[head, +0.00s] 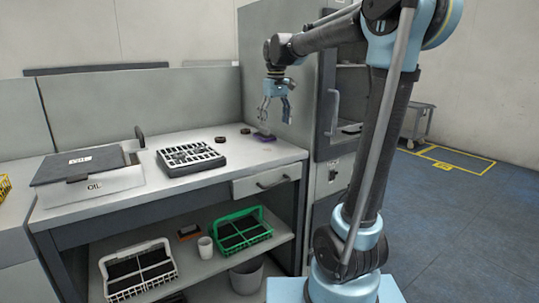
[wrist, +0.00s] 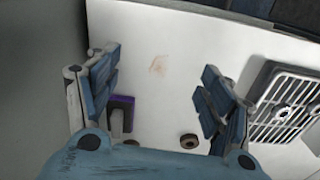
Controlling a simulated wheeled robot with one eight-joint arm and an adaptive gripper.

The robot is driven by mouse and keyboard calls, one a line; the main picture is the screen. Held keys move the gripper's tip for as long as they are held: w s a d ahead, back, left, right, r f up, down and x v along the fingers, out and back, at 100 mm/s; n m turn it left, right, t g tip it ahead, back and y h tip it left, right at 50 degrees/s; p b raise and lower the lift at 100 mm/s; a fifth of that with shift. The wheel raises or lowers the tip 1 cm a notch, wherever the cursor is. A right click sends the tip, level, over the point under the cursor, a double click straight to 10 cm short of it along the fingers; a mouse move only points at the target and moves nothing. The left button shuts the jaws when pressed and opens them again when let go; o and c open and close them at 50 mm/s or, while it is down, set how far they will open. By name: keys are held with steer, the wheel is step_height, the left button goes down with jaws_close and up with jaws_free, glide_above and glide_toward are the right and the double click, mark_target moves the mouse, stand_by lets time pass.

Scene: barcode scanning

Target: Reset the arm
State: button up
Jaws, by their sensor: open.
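My arm reaches from the right over the bench in the head view. My gripper (head: 275,110) hangs pointing down above the right part of the bench top, fingers apart, nothing between them. In the wrist view my gripper (wrist: 160,100) shows its two blue-padded fingers spread, with bare white bench top between them. A small purple-and-dark object (head: 264,137) lies on the bench below the gripper. It also shows in the wrist view (wrist: 121,112), beside the left finger and apart from it.
A rack tray with dark rings (head: 192,158) sits mid-bench; two loose dark rings (head: 245,131) lie near it. A tall cabinet (head: 311,110) borders the bench at right. Green (head: 243,235) and white (head: 140,275) baskets are on the lower shelf.

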steer(key=s+d+f+m+t, duration=0.1)
steer(key=s+d+f+m, duration=0.1)
steer(key=s+d+f, duration=0.4)
steer(key=s+d+f+m, duration=0.1)
steer(key=s+d+f, duration=0.4)
steer(key=s, duration=0.4)
steer(key=s+d+f+m+t, duration=0.1)
steer(key=s+d+f, duration=0.5)
steer(key=s+f, duration=0.7)
steer(key=shift+f+m, duration=0.75)
steer(key=shift+m, duration=0.15)
steer(key=shift+s, duration=0.1)
